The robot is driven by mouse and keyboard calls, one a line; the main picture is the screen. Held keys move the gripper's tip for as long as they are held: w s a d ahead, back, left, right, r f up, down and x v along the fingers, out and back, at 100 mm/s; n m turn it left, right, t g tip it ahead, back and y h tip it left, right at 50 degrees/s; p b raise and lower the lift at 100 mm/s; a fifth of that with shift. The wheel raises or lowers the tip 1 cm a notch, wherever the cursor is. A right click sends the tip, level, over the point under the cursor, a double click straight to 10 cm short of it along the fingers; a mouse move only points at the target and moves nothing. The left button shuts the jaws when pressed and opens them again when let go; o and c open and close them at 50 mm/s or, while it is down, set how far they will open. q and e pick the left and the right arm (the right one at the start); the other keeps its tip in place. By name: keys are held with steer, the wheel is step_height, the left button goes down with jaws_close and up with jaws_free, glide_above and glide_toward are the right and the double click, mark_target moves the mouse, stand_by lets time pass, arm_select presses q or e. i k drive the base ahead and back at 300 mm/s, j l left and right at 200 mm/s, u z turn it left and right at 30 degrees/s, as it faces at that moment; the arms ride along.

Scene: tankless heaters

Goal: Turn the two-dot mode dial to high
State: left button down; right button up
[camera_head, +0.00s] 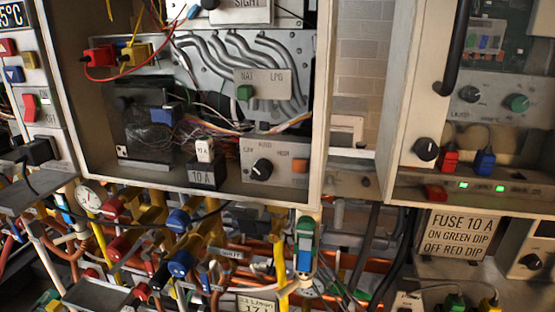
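A black dial (262,169) sits on a light panel (248,151) at the lower right inside the open left heater cabinet. Small lettering surrounds it, seemingly low at left, auto at top and high at right. A pale pointer mark shows on the dial, but its exact direction is too small to tell. Another black dial (426,149) is on the right cabinet, and a further one (530,261) is at the lower right. I cannot make out two dots at any dial. Neither of my grippers is recognisable in view.
An orange button (299,166) is right of the cabinet dial, and a 10 A block (205,176) is left of it. The cabinet's raised frame (318,120) borders the panel. Crowded pipes and coloured valves (178,221) lie below. A fuse sign (460,235) hangs at right.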

mark_target(262, 171)
steer(key=k+j+z, duration=0.2)
steer(key=k+j, duration=0.2)
steer(key=j, duration=0.3)
steer(key=k+j+z, duration=0.15)
steer(key=k+j, duration=0.25)
steer(key=j, duration=0.25)
steer(key=k+j+z, duration=0.2)
steer(key=k+j, duration=0.25)
steer(key=j, duration=0.15)
